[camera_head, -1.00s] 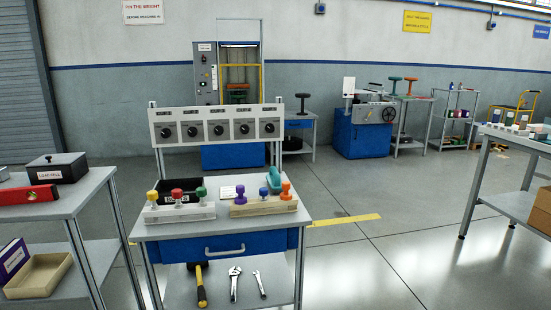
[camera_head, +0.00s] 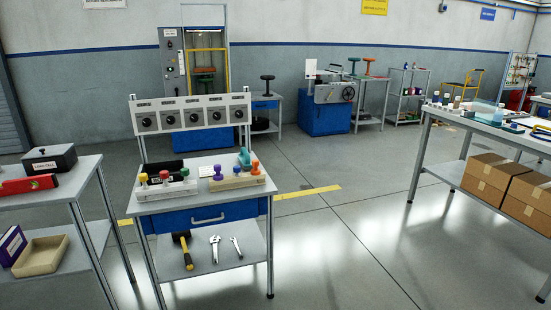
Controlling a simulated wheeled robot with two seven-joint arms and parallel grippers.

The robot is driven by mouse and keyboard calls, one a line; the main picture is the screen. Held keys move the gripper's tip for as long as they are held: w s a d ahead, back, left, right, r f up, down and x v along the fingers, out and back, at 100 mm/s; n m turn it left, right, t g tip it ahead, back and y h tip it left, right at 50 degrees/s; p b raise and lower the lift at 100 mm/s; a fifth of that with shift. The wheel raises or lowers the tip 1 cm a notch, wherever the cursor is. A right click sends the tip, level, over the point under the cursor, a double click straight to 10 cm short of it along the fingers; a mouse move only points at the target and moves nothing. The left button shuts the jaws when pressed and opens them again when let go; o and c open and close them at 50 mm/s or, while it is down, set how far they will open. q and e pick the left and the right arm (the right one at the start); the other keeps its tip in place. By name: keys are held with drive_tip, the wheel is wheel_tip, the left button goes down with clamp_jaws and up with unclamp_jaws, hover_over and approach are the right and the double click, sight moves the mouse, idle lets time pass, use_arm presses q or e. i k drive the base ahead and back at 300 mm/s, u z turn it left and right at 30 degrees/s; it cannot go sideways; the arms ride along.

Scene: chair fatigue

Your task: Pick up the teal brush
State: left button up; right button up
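I cannot make out a teal brush for certain. A small teal object (camera_head: 244,157) stands at the back right of the blue cart's top (camera_head: 205,199), behind the orange and purple knobs; its shape is too small to tell. Several small things, some of them teal or blue-green, lie on the right-hand table (camera_head: 480,124), also too small to name. Neither of my grippers is in view.
Cardboard boxes (camera_head: 488,174) sit on the right table's lower shelf. A left table (camera_head: 60,198) holds a red level (camera_head: 28,184) and a black box (camera_head: 50,158). A hammer (camera_head: 184,250) and wrenches lie on the cart's lower shelf. The floor (camera_head: 350,245) between cart and right table is clear.

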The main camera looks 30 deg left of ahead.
sight(243, 157)
drive_tip(key=u, duration=0.1)
drive_tip(key=i, duration=1.7)
drive_tip(key=u, duration=1.45)
drive_tip(key=i, duration=0.9)
drive_tip(key=u, duration=0.85)
